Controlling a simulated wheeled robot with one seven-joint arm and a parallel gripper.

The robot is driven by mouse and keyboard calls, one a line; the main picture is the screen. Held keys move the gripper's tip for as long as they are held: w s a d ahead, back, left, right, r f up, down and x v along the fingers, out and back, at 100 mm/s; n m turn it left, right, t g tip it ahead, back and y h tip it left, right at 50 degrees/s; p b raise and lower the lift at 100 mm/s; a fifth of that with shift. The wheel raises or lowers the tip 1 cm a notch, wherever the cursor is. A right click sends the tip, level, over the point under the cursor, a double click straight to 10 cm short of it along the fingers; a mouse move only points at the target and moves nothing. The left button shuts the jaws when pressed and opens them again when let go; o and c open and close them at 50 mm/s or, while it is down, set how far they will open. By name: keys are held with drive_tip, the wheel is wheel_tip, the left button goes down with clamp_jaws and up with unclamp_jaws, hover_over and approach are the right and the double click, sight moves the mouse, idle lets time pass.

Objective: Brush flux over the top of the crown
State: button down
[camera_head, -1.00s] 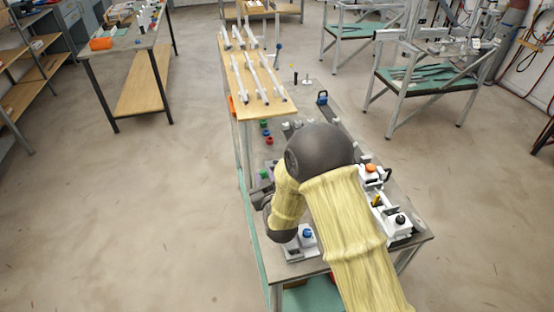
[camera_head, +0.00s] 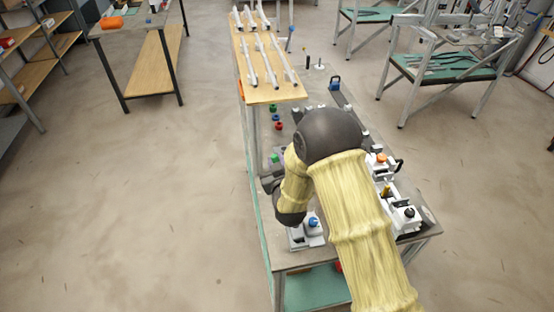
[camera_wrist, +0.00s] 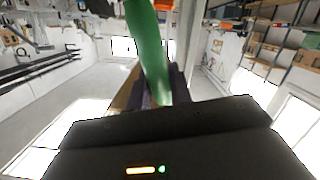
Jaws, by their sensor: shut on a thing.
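A green handle (camera_wrist: 148,50), which looks like the flux brush's, stands up between the dark fingers of my gripper (camera_wrist: 163,88) in the wrist view. My gripper is shut on it. The brush's tip is not visible. In the head view my sleeved arm leans over the near part of the workbench (camera_head: 262,235) and hides my gripper's fingertips. I cannot make out the crown in either view; it may lie behind my arm.
A white holder with a blue-topped piece (camera_head: 314,223) stands at the bench's near left. An orange-topped piece (camera_head: 381,158) and a black-knobbed fixture (camera_head: 408,213) stand right of my arm. A wooden board (camera_head: 262,75) with white tubes lies beyond. Floor is clear left.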

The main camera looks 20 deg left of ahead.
drive_tip(key=shift+w+f+b, duration=0.1)
drive_tip(key=shift+f+b, duration=0.55)
drive_tip(key=shift+f, duration=1.3)
drive_tip(key=shift+w, duration=0.15)
drive_tip(key=shift+d, duration=0.1)
drive_tip(key=shift+s+a+f, duration=0.15)
drive_tip(key=shift+s+a, duration=0.1)
drive_tip(key=shift+w+d+f+b, duration=0.15)
drive_tip(key=shift+f+b, duration=0.15)
drive_tip(key=shift+b, duration=0.15)
drive_tip(key=shift+f+b, duration=0.3)
drive_tip(key=shift+b, duration=0.15)
idle(1.4)
drive_tip(key=shift+r+p, duration=1.5)
drive_tip(key=shift+r, duration=2.15)
